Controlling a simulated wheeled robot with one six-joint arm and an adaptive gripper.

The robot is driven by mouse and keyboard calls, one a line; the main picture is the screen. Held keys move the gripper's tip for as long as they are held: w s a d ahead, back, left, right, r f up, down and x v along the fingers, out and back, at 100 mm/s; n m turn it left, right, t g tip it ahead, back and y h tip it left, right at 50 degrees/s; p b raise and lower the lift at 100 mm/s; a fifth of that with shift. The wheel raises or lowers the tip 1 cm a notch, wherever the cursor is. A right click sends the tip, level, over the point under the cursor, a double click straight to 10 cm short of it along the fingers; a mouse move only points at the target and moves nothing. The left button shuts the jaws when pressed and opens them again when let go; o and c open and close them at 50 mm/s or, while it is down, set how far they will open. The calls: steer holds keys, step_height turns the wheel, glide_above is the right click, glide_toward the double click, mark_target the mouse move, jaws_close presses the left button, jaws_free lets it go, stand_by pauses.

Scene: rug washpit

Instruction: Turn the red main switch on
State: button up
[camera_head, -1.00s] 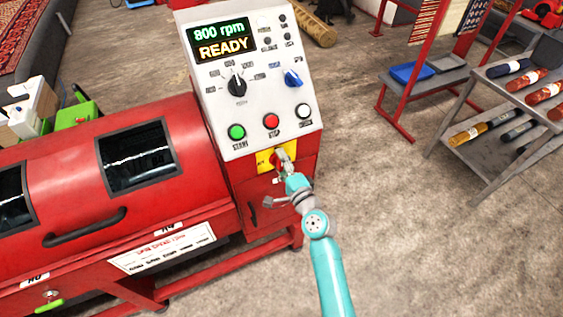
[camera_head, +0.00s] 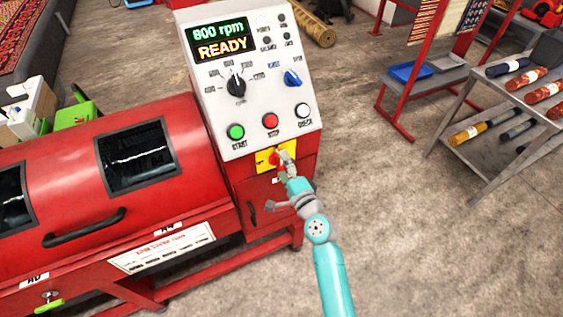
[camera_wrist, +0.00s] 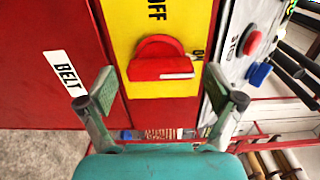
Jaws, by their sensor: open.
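The red main switch (camera_wrist: 160,62) is a round knob with a raised bar on a yellow plate (camera_wrist: 185,20). In the wrist view the bar lies crosswise. Its white mark is at the right end, towards the partly hidden ON label; OFF is printed at the top. My gripper (camera_wrist: 166,90) is open, with one finger on each side of the switch and gaps between. In the head view my gripper (camera_head: 285,168) is in front of the yellow plate (camera_head: 263,161) and partly hides the red switch (camera_head: 274,159).
The control panel (camera_head: 215,120) above has green, red and white buttons and two knobs; its display (camera_head: 222,42) is lit with "800 rpm READY". The red machine drum (camera_head: 70,165) is at left. A shelf with rolls (camera_head: 475,155) stands at right. The floor at lower right is clear.

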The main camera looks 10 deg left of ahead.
steer(key=v, duration=1)
steer(key=shift+s+d, duration=0.25)
steer(key=shift+f, duration=0.1)
steer(key=s+d+f+n+h, duration=0.2)
steer(key=s+d+f+h, duration=0.15)
steer(key=s+d, duration=0.5)
steer(key=s+d+f+n+h, duration=0.1)
steer(key=s+d+f+h, duration=0.4)
steer(key=s, duration=0.7)
steer(key=s+d+r+n, duration=0.3)
steer(key=s+r, duration=0.3)
steer(key=s, duration=0.4)
steer(key=s+d+r+n+h, duration=0.1)
steer(key=s+d+r+n, duration=0.2)
steer(key=s, duration=0.7)
step_height(320, 180, up, 3)
steer(key=shift+s+d+r+n, duration=0.1)
steer(key=shift+s+d+n, duration=0.15)
steer(key=shift+n, duration=0.95)
